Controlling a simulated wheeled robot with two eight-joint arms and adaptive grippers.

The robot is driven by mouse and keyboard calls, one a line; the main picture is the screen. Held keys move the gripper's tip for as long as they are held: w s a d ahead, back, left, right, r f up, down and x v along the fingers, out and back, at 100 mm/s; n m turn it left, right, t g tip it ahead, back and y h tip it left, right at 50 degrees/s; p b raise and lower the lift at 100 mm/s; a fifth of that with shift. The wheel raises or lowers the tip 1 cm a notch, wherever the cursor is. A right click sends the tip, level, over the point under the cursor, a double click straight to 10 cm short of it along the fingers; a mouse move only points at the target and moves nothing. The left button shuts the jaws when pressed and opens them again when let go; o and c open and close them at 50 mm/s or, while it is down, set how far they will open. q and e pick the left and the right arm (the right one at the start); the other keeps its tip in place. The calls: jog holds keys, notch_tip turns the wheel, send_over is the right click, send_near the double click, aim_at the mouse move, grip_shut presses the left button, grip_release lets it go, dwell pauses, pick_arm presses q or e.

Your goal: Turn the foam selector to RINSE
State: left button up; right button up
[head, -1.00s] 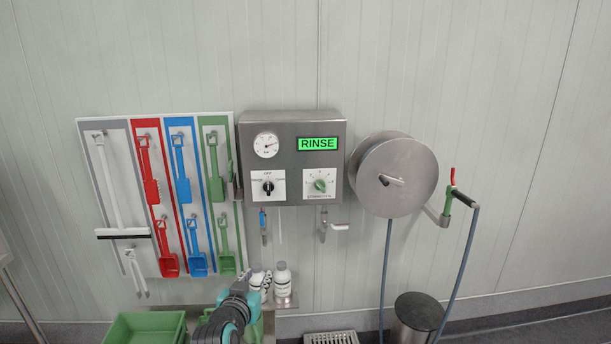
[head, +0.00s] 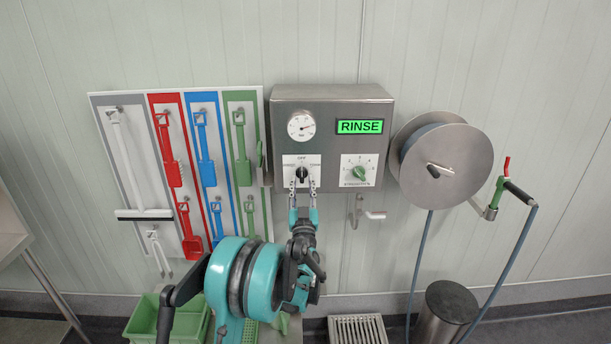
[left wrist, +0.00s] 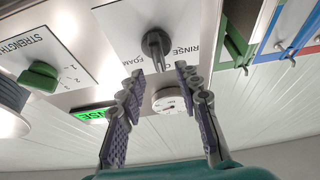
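The foam selector is a small black knob (head: 302,173) on a white plate at the lower left of the steel control box (head: 380,100). Its plate shows OFF at the top, with labels on both sides; in the left wrist view the knob (left wrist: 155,44) sits between RINSE and FOAM, its bar roughly in line with OFF. A green display (head: 360,127) reads RINSE. My left gripper (head: 302,184) is just below the knob in the head view. In the left wrist view its fingers (left wrist: 160,70) are open, one either side of the knob's line, apparently not touching it. My right gripper is not in view.
A green strength knob (head: 359,172) is right of the selector and a pressure gauge (head: 301,126) above it. A hose reel (head: 450,165) is at right, a tool board (head: 190,95) at left.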

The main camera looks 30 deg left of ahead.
aim_at(302, 174)
pick_arm(q)
jog(key=x, duration=0.2)
jog(key=shift+w+a, duration=0.2)
jog(key=shift+w, duration=0.1)
jog(key=shift+w+a+r, duration=0.25)
jog(key=shift+w+r, duration=0.05)
jog(key=shift+w, duration=0.1)
jog(key=shift+c, duration=0.3)
grip_shut()
